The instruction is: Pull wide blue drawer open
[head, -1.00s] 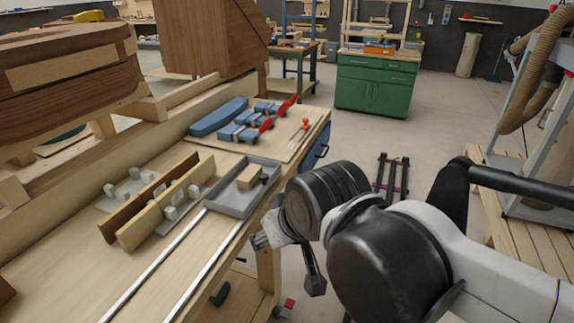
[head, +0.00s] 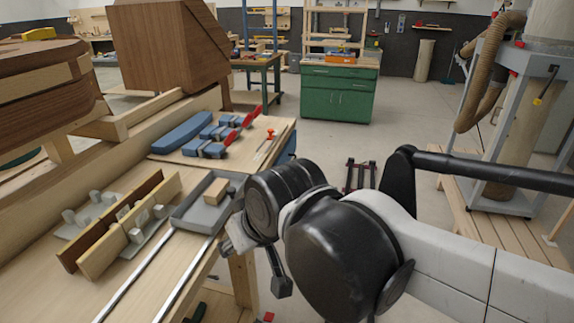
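A blue drawer front (head: 287,148) shows as a narrow sliver at the far right end of the wooden workbench. My black wrist covers the area just below it, and no handle can be made out. Whether the drawer is shut or slightly out cannot be told. My gripper (head: 258,256) is partly hidden behind my wrist, beside the bench's right edge and nearer to me than the blue front. It looks apart from the drawer. Its finger opening is not clear, and nothing is seen held in it.
On the bench (head: 150,290) lie a grey tray (head: 182,213) with a wooden block, wooden boards in clamps (head: 128,232), and blue-and-red clamps (head: 215,140). A green cabinet (head: 338,95) stands behind. A grey metal frame (head: 495,140) stands at right. Floor between is mostly open.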

